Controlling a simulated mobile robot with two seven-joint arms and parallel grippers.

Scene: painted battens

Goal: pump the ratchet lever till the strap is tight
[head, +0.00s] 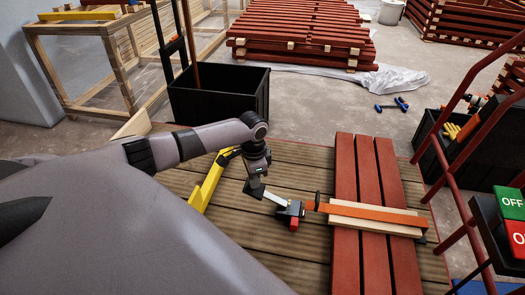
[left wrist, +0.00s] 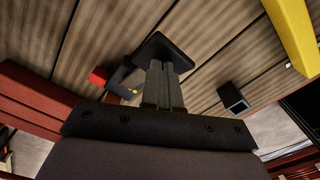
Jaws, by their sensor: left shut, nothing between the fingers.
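The ratchet (head: 290,211), dark with a red part, sits on the deck boards left of the red battens (head: 358,200). The orange strap (head: 375,216) runs from it across the battens, over a pale wooden strip (head: 340,208). A pale grey bar, seemingly the lever (head: 272,197), slants from the ratchet up to my left gripper (head: 256,181). In the left wrist view my shut, empty fingers (left wrist: 164,88) point at a dark plate-like part (left wrist: 160,52); I cannot tell whether they touch it. The red part (left wrist: 98,76) shows beside it. My right gripper is out of view.
A yellow bracket-like tool (head: 208,188) lies left of my gripper. A black bin (head: 220,98) stands behind my arm. A red rail (head: 455,185) and an OFF sign (head: 510,202) stand at the right. Bare boards lie in front of the ratchet.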

